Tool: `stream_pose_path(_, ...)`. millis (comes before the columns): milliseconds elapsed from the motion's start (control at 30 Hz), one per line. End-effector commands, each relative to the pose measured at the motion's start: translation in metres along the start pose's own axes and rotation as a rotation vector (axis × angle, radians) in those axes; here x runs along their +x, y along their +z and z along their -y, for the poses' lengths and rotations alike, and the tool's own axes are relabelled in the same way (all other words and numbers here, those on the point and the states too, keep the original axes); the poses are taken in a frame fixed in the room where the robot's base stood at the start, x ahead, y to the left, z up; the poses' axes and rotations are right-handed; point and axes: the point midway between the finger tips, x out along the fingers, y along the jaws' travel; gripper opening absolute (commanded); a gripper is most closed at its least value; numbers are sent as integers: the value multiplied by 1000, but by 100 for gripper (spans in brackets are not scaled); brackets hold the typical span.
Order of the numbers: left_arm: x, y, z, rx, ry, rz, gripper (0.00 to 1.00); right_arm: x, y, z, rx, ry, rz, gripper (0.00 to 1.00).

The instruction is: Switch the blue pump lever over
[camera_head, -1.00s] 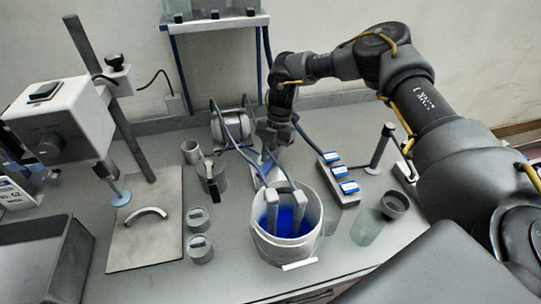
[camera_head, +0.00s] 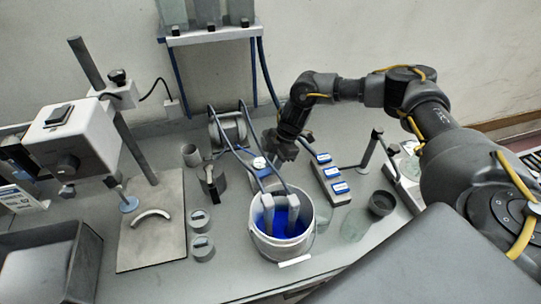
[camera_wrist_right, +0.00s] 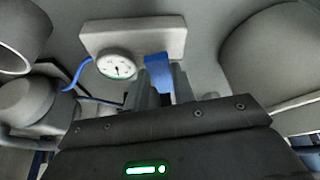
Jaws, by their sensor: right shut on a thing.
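The blue pump lever (camera_wrist_right: 157,68) shows in the right wrist view, standing between my right gripper's fingertips (camera_wrist_right: 162,84) in front of a pale block (camera_wrist_right: 135,38). My right gripper is shut on the lever. In the head view my right gripper (camera_head: 284,150) is behind the bucket and beside the round white gauge (camera_head: 259,162); I cannot make out the lever there. The gauge also shows in the wrist view (camera_wrist_right: 116,66), left of the lever. My left gripper is not in view.
A white bucket (camera_head: 270,243) of blue liquid with tubes stands in front. A block with several blue-topped switches (camera_head: 333,186) is to the right, near a dark cup (camera_head: 381,203). A metal cylinder (camera_head: 229,130) lies at the back. A stand with a plate (camera_head: 150,245) is left.

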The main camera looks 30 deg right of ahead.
Motion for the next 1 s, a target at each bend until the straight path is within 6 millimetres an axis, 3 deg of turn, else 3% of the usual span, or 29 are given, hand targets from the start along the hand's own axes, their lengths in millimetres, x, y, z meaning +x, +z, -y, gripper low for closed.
stream_pose_path(100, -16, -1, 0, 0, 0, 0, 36, -3, -1, 6, 73, 26, 0, 3)
stream_pose_path(333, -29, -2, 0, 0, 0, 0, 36, -1, -1, 11, 170, 68, 2, 3)
stream_pose_path(967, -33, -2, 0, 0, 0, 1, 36, 2, -1, 13, 220, 89, 2, 2)
stream_pose_path(1000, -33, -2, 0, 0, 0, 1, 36, 2, -1, 13, 220, 88, 2, 26)
